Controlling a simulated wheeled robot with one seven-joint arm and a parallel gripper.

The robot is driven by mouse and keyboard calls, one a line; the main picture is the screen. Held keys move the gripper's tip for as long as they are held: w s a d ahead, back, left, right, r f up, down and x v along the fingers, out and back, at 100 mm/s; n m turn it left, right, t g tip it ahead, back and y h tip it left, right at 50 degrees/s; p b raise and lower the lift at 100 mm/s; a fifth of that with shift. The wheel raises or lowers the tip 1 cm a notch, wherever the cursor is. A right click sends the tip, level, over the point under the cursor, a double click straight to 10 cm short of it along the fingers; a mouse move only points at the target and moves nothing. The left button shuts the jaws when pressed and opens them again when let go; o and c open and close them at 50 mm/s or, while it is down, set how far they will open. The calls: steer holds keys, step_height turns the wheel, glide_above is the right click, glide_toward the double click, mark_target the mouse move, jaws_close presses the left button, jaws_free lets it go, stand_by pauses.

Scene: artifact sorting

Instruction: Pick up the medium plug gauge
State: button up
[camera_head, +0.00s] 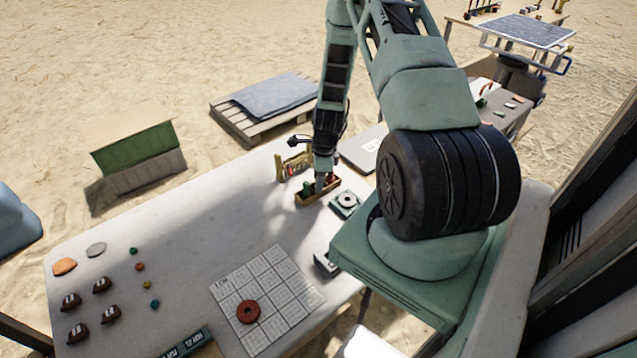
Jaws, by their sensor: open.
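My arm reaches down over the far part of the white table, and my gripper (321,182) is at a small wooden tray (303,201). The fingertips are small here and partly hidden among the tray's contents. A green item (307,186) stands in the tray to the left of my gripper, and a reddish-brown item (333,179) is to its right. I cannot tell which of these, if any, is the medium plug gauge. A small yellowish rack (281,169) with coloured pieces stands just behind the tray on the left.
A green device with a round disc (346,201) sits right of the tray. A white grid board (281,282) with a red-brown ring (248,311) lies nearer. Several dark lumps, stones and small coloured pieces lie on the left. The table (190,250) between them is clear.

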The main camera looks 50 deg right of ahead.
jaws_close()
steer(key=shift+r, duration=0.1)
